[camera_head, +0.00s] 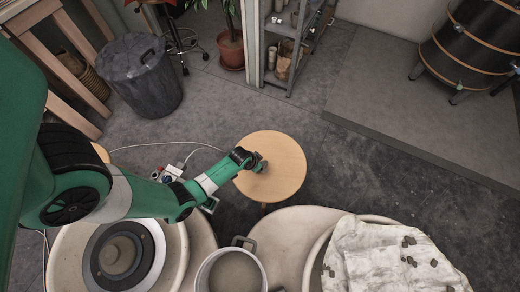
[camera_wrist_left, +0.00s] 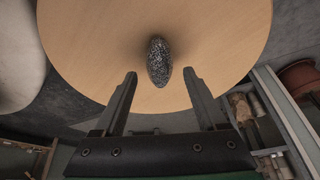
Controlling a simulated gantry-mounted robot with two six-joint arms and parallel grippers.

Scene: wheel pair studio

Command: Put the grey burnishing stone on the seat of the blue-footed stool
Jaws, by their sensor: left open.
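A round wooden stool seat (camera_head: 282,172) stands on the floor in the middle of the head view. It fills the upper part of the left wrist view (camera_wrist_left: 95,50). Its feet are hidden, so I see no blue. My left gripper (camera_head: 261,165) is over the seat's left part. In the left wrist view, the gripper (camera_wrist_left: 160,76) is open. A dark grey, speckled, oval stone (camera_wrist_left: 159,60) appears on the seat, between and just beyond the fingertips, with gaps on both sides. I cannot make out the stone clearly in the head view. My right gripper is not in view.
A potter's wheel (camera_head: 122,254) is at the lower left, with a grey bucket (camera_head: 230,270) beside it. A pale cloth (camera_head: 385,258) covers another wheel at the lower right. A lidded bin (camera_head: 140,75) and shelves (camera_head: 290,50) stand behind. Floor right of the seat is clear.

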